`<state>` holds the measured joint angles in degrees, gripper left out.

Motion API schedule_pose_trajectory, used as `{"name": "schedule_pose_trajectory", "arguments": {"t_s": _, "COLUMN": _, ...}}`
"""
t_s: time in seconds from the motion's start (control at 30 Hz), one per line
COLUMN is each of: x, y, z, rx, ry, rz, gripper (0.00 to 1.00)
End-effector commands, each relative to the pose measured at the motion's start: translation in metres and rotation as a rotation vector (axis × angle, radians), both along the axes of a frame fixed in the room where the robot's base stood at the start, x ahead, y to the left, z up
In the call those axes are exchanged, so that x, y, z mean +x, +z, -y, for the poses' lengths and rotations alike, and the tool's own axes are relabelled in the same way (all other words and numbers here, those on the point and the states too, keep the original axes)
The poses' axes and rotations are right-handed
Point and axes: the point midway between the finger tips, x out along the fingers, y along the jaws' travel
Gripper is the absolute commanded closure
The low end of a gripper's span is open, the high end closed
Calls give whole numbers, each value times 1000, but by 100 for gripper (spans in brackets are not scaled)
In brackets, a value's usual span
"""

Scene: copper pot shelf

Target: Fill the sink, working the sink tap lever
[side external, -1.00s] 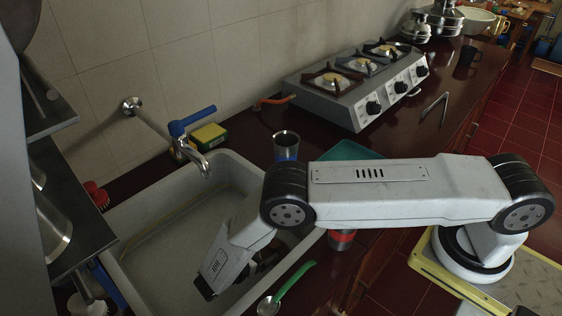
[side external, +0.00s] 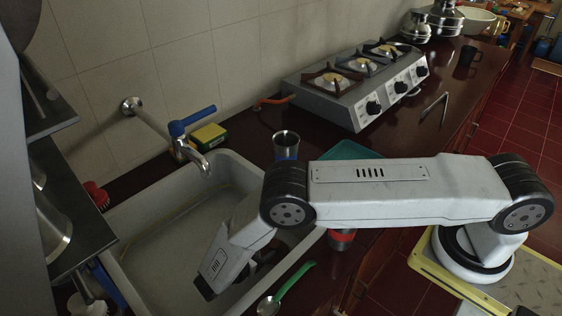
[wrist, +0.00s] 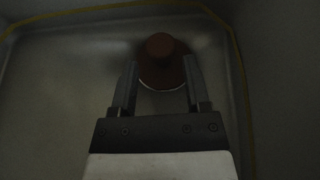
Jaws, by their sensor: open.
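The sink tap (side external: 191,156) stands at the back edge of the sink, its spout over the basin. Its blue lever (side external: 191,120) points to the upper right. The grey sink (side external: 140,214) shows a bare basin floor; I cannot make out water in it. My gripper (wrist: 159,82) is open, low in the basin and away from the tap; in the side view my wrist mostly hides it. In the wrist view its fingers stand to either side of the near part of a dark brown round plug-like piece (wrist: 161,47) with a knob. I cannot tell whether they touch it.
A metal cup (side external: 286,146) stands behind my arm. A green-handled ladle (side external: 292,286) lies at the sink's near right edge. A dark shelf (side external: 75,215) stands at the left. The stove (side external: 362,88) is farther right.

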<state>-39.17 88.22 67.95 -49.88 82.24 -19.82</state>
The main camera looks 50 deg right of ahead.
Motion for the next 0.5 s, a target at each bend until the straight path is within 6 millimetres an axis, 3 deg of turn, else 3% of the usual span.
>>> {"name": "schedule_pose_trajectory", "arguments": {"t_s": 0.27, "x": 1, "y": 32, "z": -1, "rx": 2, "ry": 0, "rz": 3, "gripper": 39}}
{"name": "schedule_pose_trajectory", "arguments": {"t_s": 0.5, "x": 1, "y": 90, "z": -1, "rx": 3, "ry": -1, "rz": 4, "gripper": 39}}
